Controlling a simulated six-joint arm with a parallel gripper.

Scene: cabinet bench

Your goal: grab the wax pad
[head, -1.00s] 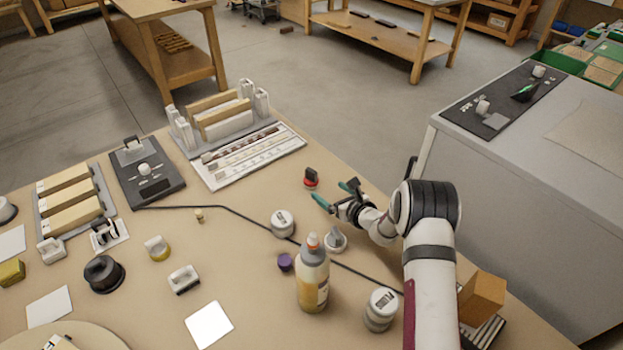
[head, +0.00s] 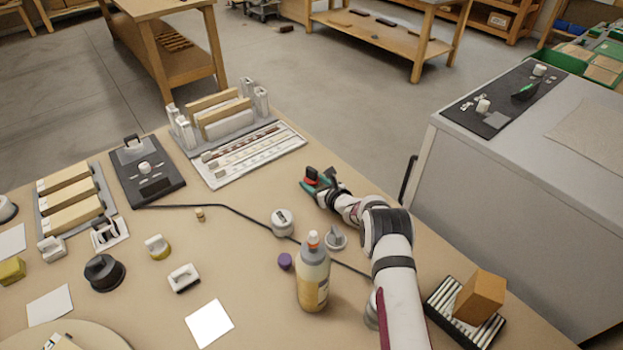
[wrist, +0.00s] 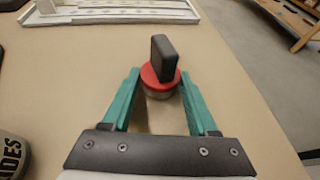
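A small round piece with a red rim, a pale base and an upright black grip (wrist: 163,70) stands on the bench, the likely wax pad; no label shows on it. In the head view its black top (head: 311,173) is partly behind my gripper. My gripper (wrist: 160,82) has its teal fingers spread, one on either side of the red rim. The fingertips are at or very near the rim; I cannot tell whether they touch it. My gripper (head: 315,184) is low over the bench near its far right edge.
A white round-lidded jar (head: 283,222), a grey knobbed piece (head: 335,238) and a squeeze bottle (head: 313,277) stand nearer. A white slotted tray (head: 255,155) lies to the left. The bench's right edge is close. A dark cable crosses the bench.

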